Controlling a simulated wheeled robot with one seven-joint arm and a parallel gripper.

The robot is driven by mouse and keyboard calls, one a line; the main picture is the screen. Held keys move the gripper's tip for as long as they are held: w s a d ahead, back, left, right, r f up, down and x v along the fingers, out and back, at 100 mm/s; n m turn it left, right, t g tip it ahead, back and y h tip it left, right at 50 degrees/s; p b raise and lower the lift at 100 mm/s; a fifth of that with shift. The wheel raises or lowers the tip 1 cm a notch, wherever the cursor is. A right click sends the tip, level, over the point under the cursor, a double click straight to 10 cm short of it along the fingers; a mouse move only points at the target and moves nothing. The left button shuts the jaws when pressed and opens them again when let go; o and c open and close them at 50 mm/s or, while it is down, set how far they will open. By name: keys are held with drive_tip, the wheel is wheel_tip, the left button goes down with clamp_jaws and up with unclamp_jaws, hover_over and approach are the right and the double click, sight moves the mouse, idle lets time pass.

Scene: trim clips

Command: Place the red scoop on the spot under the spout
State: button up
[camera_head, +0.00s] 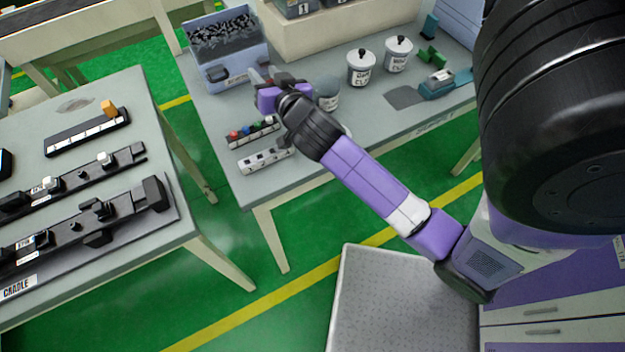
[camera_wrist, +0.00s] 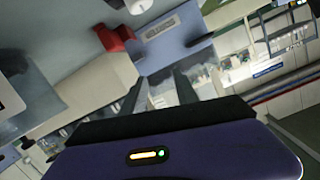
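My gripper (camera_head: 262,75) is over the middle table, near the front right of the blue-grey bin. In the wrist view its two dark fingers (camera_wrist: 161,90) stand apart with nothing seen between them. A red blocky piece (camera_wrist: 115,40) shows beyond the fingers in the wrist view, by a blue-grey panel; I cannot tell whether it is the scoop. A small red piece (camera_head: 233,134) sits at the left of a short rack in the head view. I cannot make out the spout or the spot under it for certain.
The blue-grey bin (camera_head: 233,75) holds dark small parts. Two lidded canisters (camera_head: 361,69) (camera_head: 398,55) stand to the right of my gripper. A dark grey patch (camera_head: 405,97) lies beside a teal device (camera_head: 438,86). The left table (camera_head: 165,160) carries black rails.

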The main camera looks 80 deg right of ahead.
drive_tip(key=a+f+n+y, duration=0.1)
drive_tip(key=a, duration=0.2)
drive_tip(key=s+a+f+n+t+y, duration=0.1)
drive_tip(key=a+n, duration=0.1)
drive_tip(key=a, duration=0.1)
drive_tip(key=a+f+n+t+y, duration=0.1)
drive_tip(key=a, duration=0.2)
drive_tip(key=shift+s+f+n, duration=0.1)
drive_tip(key=shift+s+n, duration=0.3)
drive_tip(key=s+a+n+y, duration=0.1)
drive_tip(key=a, duration=0.3)
drive_tip(key=s+a+f+n+t+y, duration=0.1)
drive_tip(key=s+a+n+y, duration=0.1)
drive_tip(key=a, duration=0.1)
drive_tip(key=s+a+n+y, duration=0.1)
drive_tip(key=s+a, duration=0.1)
drive_tip(key=a, duration=0.2)
drive_tip(key=shift+a+f+n+t+y, duration=0.3)
drive_tip(key=shift+a+f+t, duration=0.05)
drive_tip(key=shift+f+t, duration=0.05)
drive_tip(key=s+a+r+n+y, duration=0.3)
drive_tip(key=s+a+r+y, duration=0.1)
drive_tip(key=s+a, duration=0.7)
drive_tip(key=a+r, duration=0.1)
drive_tip(key=a, duration=0.2)
drive_tip(key=shift+s+t, duration=0.15)
drive_tip(key=shift+t, duration=0.25)
